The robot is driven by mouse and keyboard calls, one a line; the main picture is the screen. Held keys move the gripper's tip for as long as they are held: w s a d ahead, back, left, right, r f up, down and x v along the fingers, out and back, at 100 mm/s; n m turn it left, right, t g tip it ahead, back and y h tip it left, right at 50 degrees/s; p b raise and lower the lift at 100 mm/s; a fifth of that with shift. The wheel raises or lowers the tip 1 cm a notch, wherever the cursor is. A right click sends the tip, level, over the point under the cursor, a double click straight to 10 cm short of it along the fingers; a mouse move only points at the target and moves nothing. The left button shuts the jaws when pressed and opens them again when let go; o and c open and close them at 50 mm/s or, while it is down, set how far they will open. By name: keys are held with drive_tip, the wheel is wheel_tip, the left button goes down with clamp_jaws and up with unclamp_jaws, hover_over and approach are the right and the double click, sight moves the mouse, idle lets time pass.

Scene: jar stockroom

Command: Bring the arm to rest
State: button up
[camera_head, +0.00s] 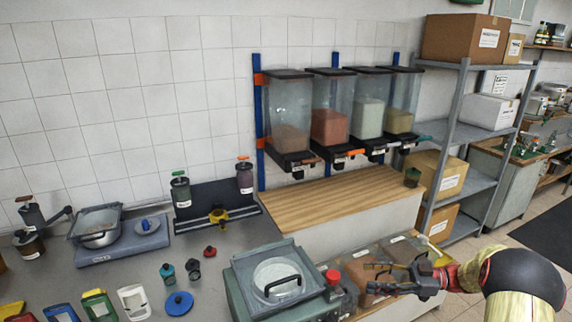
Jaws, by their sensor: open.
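My gripper (372,277) is at the lower right in the head view, at the end of my arm, which comes in from the right edge. Its fingers point left and are spread apart, with nothing visible between them. It appears in front of or above the low bins (370,259) beside the green machine; the exact height cannot be told.
A green machine (246,295) with a glass lid and red button (333,276) stands left of my gripper. A wooden shelf (300,203) lies behind, under several wall dispensers (330,122). A grey rack (478,183) with boxes stands at right. Small jars and lids crowd the left counter.

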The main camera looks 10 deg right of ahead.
drive_tip(key=w+d+f+m+t+h, duration=0.5)
drive_tip(key=w+d+f+t+h, duration=0.3)
drive_tip(key=w, duration=0.3)
drive_tip(key=s+d+r+m+g+h, duration=0.1)
drive_tip(key=s+d+m+g+h, duration=0.1)
drive_tip(key=d+m+h, duration=0.8)
drive_tip(key=s+a+r+m+g+h, duration=0.1)
drive_tip(key=s+a+r+g+h, duration=0.2)
drive_tip(key=s, duration=0.7)
drive_tip(key=s+a+r+m+g, duration=0.1)
drive_tip(key=s+a+r+g, duration=0.25)
drive_tip(key=s, duration=0.75)
drive_tip(key=s+a+r+y, duration=0.1)
drive_tip(key=s+a+r, duration=0.3)
drive_tip(key=a, duration=0.4)
drive_tip(key=s+a+r+t+y, duration=0.1)
drive_tip(key=s+a+r, duration=0.3)
drive_tip(key=s+a, duration=0.2)
drive_tip(key=s+a+r+n+t+y, duration=0.1)
drive_tip(key=s+a+r, duration=0.3)
drive_tip(key=a, duration=0.6)
drive_tip(key=shift+s+a+y, duration=0.3)
drive_tip(key=shift+s+y, duration=0.1)
drive_tip(key=shift+s, duration=0.7)
